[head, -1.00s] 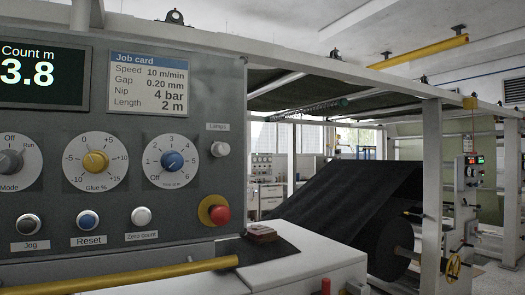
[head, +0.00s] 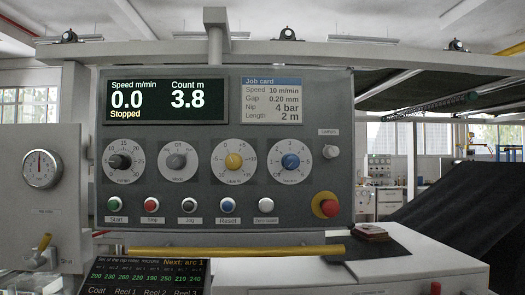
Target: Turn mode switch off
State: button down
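The mode switch (head: 177,161) is a grey knob on a round white dial, second from the left in the row of dials on the grey control panel (head: 340,100). "Off" is printed above it. The pointer is too small to read with certainty. The display (head: 150,101) reads 0.0 m/min, count 3.8 m and "Stopped". My gripper is not in view, and nothing touches the switch.
Other dials sit beside the switch: a black one (head: 120,161), a yellow one (head: 234,161) and a blue one (head: 290,161). Push buttons line up below, with a red emergency stop (head: 328,206) at right. A yellow bar (head: 240,251) runs in front, under the panel.

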aim_at(176, 162)
jog(key=u, duration=0.7)
jog(key=j+u, duration=0.15)
jog(key=k, duration=0.05)
